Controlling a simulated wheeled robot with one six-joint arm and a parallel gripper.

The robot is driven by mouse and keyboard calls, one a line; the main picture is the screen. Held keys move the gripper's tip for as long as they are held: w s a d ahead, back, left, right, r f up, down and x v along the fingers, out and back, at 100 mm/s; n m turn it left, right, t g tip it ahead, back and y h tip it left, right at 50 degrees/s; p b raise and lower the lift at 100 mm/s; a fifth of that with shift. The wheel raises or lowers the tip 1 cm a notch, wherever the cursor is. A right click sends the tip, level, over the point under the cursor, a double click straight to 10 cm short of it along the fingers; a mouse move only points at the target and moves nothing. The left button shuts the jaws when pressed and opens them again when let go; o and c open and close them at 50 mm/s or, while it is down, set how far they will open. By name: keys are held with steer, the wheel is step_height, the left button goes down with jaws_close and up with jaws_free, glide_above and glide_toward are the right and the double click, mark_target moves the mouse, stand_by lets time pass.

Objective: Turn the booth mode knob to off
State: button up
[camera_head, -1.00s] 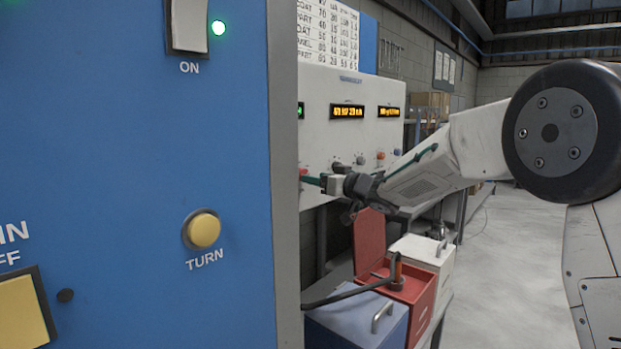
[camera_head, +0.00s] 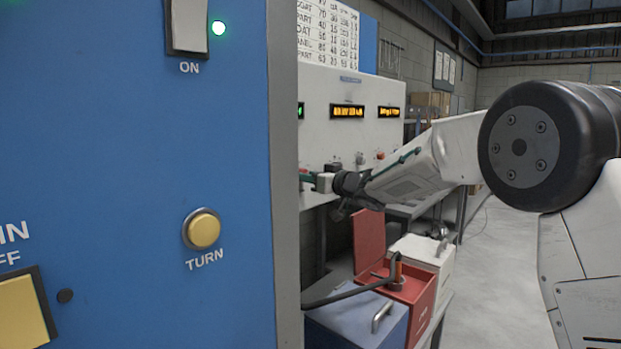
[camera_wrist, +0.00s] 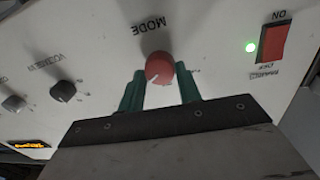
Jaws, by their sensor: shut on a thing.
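The red mode knob (camera_wrist: 159,69) is on a white panel under the upside-down word MODE in the wrist view. It has a pale pointer line toward the lower left of that picture. My gripper (camera_wrist: 160,84) has its two green fingers on either side of the knob and is shut on it. In the head view my gripper (camera_head: 305,180) reaches the white control panel (camera_head: 347,125) behind the blue cabinet's edge. The knob is hidden there.
A red rocker switch (camera_wrist: 275,42) with a lit green lamp is right of the knob in the wrist view, and dark knobs (camera_wrist: 62,90) are left. The blue cabinet (camera_head: 130,150) blocks the near left. Red, white and blue boxes (camera_head: 410,285) stand below my arm.

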steer(key=shift+n, duration=0.4)
steer(key=n, duration=1.1)
steer(key=shift+f+y, duration=0.15)
steer(key=shift+y, duration=0.15)
steer(key=shift+n, duration=0.3)
steer(key=o, duration=1)
steer(key=v, duration=0.8)
